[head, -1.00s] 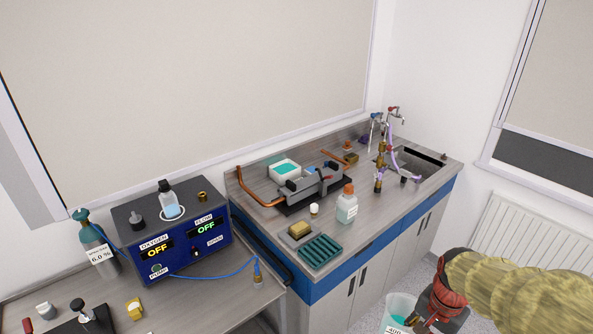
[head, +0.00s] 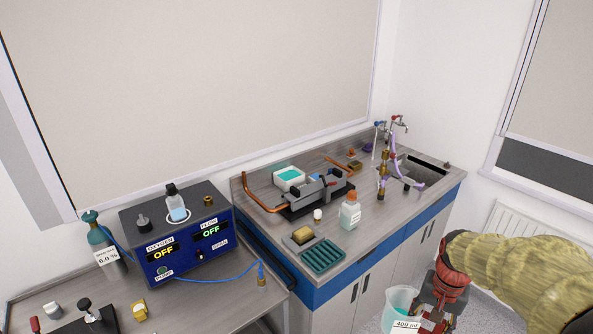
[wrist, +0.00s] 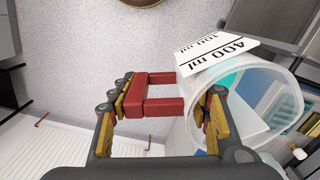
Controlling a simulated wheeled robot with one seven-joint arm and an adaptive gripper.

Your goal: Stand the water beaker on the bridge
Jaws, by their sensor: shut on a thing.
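The water beaker (head: 398,302) is a clear, wide vessel with teal liquid and a white 400 ml label. It is at the bottom right of the head view, in front of the counter cabinets. My gripper (head: 432,308) is shut on its side. In the wrist view my gripper (wrist: 178,95) has its red fingers against the beaker (wrist: 283,88), which looks upright in the head view. A grey fixture (head: 318,196) on a black base stands mid-counter, with copper pipes beside it; I cannot tell for certain whether it is the bridge.
A white tub (head: 289,179) stands behind the fixture and an orange-capped bottle (head: 350,213) in front. A green rack (head: 323,256) and a sponge (head: 303,234) lie near the counter's front edge. Brass taps (head: 384,170) and a sink are at right.

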